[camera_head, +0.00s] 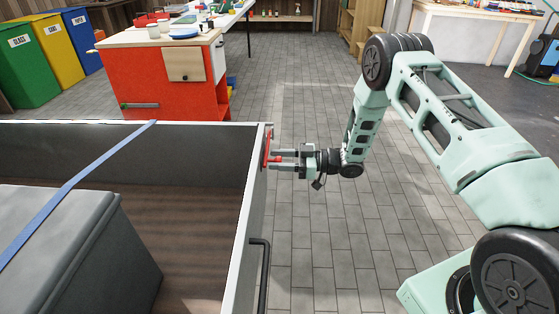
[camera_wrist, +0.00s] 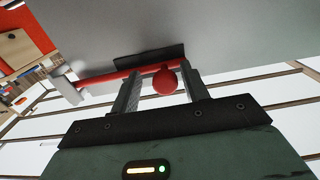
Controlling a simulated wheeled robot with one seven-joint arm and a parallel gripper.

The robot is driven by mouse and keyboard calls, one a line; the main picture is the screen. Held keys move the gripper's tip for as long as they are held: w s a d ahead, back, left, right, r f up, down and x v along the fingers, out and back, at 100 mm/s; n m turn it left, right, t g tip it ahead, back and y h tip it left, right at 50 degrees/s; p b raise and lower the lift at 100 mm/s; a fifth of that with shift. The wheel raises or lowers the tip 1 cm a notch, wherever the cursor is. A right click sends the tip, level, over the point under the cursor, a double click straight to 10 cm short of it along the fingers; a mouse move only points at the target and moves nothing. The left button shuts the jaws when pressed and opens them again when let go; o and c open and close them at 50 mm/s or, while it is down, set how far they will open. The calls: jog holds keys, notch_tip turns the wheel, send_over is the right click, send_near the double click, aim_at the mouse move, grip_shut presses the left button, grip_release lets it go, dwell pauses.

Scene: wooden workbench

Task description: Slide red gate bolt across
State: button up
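The red gate bolt (camera_wrist: 107,79) is a thin bar along the pale panel in the wrist view, with a round red knob (camera_wrist: 165,81) on it. In the head view the red bolt (camera_head: 267,149) sits upright on the outer side of the grey cart's far right corner. My gripper (camera_wrist: 161,70) has its two fingers apart, one on each side of the knob. The knob is nearer the right finger, with a clear gap to the left finger. In the head view my gripper (camera_head: 276,161) reaches the bolt from the right.
The grey-walled cart (camera_head: 200,144) holds a grey box (camera_head: 70,235) under a blue strap (camera_head: 75,183). A dark handle (camera_head: 264,270) is on its right side. A red cabinet (camera_head: 155,75) stands behind.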

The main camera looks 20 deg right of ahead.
jog(key=shift+d, duration=0.1)
jog(key=v, duration=1.7)
jog(key=shift+d, duration=0.1)
jog(key=w+a+r+m+t+h, duration=0.1)
jog(key=w+a+r+t+h, duration=0.2)
jog(key=w+a+r+h, duration=0.55)
jog(key=a+r+m+h, duration=0.25)
jog(key=a+r, duration=0.25)
jog(key=a, duration=0.4)
jog(key=s+a+r+m+g+h, duration=0.1)
jog(key=s+a+g, duration=0.15)
jog(key=s, duration=0.45)
jog(key=s+a+r+m+g+h, duration=0.1)
jog(key=s+a+r+g, duration=0.1)
jog(key=s+a, duration=0.35)
jog(key=s+d+r+g+h, duration=0.1)
jog(key=s+g+h, duration=0.15)
jog(key=s, duration=1.15)
jog(key=s+r+g+h, duration=0.1)
jog(key=s+g, duration=0.2)
jog(key=s, duration=1.1)
notch_tip(320, 180, up, 16)
jog(key=p, duration=1.6)
jog(key=shift+w, duration=0.45)
